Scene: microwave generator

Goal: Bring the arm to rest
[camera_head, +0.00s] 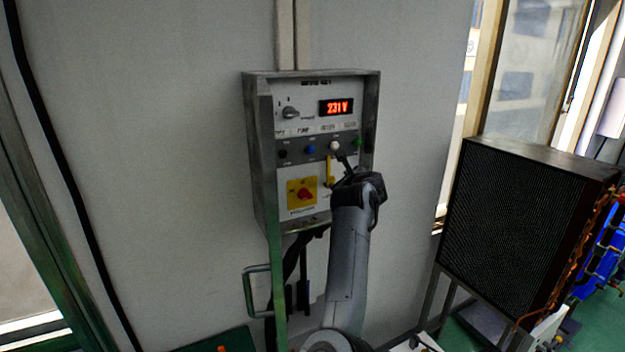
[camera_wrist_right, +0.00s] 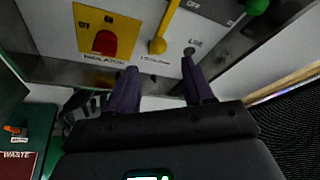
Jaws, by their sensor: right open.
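My right gripper (camera_head: 345,168) is in front of the lower right part of the control panel (camera_head: 315,125), a grey box on the wall. In the right wrist view the gripper (camera_wrist_right: 158,82) is open, its two dark fingers apart with nothing between them. The panel carries a red display reading 231V (camera_head: 337,107) and a red isolator knob (camera_head: 305,194) on a yellow plate. A yellow lever (camera_head: 329,171) is beside the gripper; in the wrist view it (camera_wrist_right: 166,28) lies beyond and between the fingers. Contact cannot be told. My left gripper is not seen.
A row of coloured buttons, with a blue one (camera_head: 310,150) and a green one (camera_head: 357,142), crosses the panel. A green handle (camera_head: 257,291) is below. A large black radiator-like unit (camera_head: 505,235) stands at the right. The wall left of the panel is clear.

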